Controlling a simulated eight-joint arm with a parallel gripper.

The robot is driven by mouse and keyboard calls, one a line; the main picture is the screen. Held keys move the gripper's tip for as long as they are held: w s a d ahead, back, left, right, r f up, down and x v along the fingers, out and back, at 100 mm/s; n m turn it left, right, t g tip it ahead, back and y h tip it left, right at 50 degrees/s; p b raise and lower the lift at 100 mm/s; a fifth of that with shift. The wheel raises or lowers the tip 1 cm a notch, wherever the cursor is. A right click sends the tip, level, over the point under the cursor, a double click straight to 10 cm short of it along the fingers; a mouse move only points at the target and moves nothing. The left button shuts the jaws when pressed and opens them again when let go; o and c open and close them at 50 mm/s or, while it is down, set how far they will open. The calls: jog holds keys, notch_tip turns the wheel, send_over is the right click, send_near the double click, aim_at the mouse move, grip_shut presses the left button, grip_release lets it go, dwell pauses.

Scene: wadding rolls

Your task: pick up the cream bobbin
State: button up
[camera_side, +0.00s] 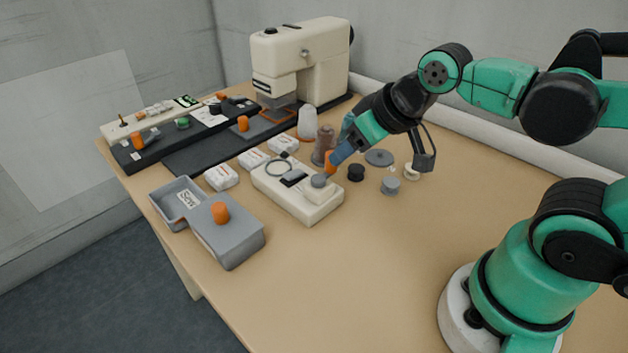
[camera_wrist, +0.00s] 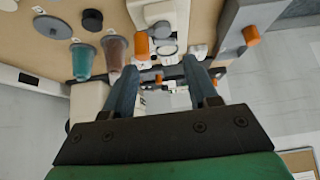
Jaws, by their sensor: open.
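The cream bobbin (camera_side: 412,171) lies on the table in the side view, just beyond the grey bobbin and below my wrist camera. A pale round piece at the top left corner of the wrist view (camera_wrist: 8,4) looks like it, partly cut off.
The cream box (camera_side: 290,192), a brown cone (camera_side: 322,147) and the sewing machine (camera_side: 300,62) stand left.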

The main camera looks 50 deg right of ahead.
jog(key=o, duration=0.4)
jog(key=shift+o, duration=0.2)
jog(key=m+g, duration=0.5)
jog(key=g, duration=0.2)
send_over(410, 175)
jog(key=d, duration=0.1)
jog(key=f, duration=0.7)
jog(key=shift+w+d+f, duration=0.15)
jog(key=shift+d+f, duration=0.25)
jog(key=shift+f, duration=2.75)
